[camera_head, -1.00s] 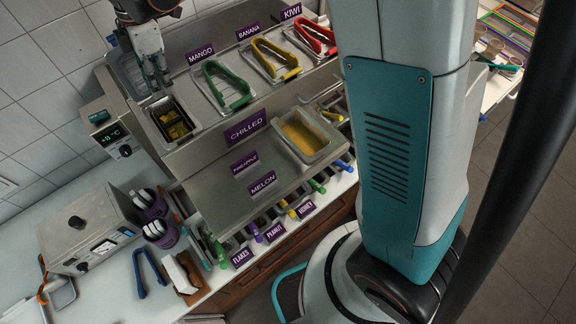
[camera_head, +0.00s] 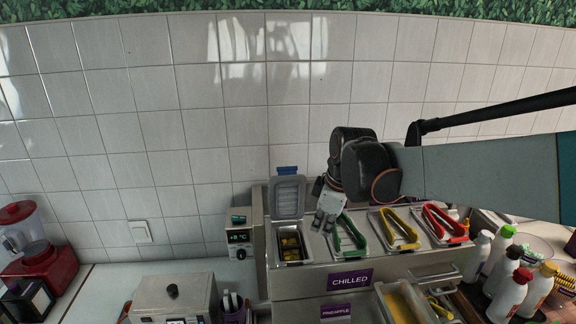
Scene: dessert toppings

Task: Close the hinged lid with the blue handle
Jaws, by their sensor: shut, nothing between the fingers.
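The hinged lid (camera_head: 288,198) is a grey panel standing open and nearly upright at the back of its container. Its blue handle (camera_head: 287,170) is at the top edge. The open container (camera_head: 291,258) in front of the lid holds yellow pieces. My gripper (camera_head: 321,230) points down just right of the lid and the container, near the green tongs. Its fingers are shut and empty, and it looks apart from the lid. Whether the fingertips touch the counter top is hard to tell.
A temperature display (camera_head: 239,238) stands left of the container. The tiled wall (camera_head: 150,120) is behind. Bottles (camera_head: 512,293) stand at the far right.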

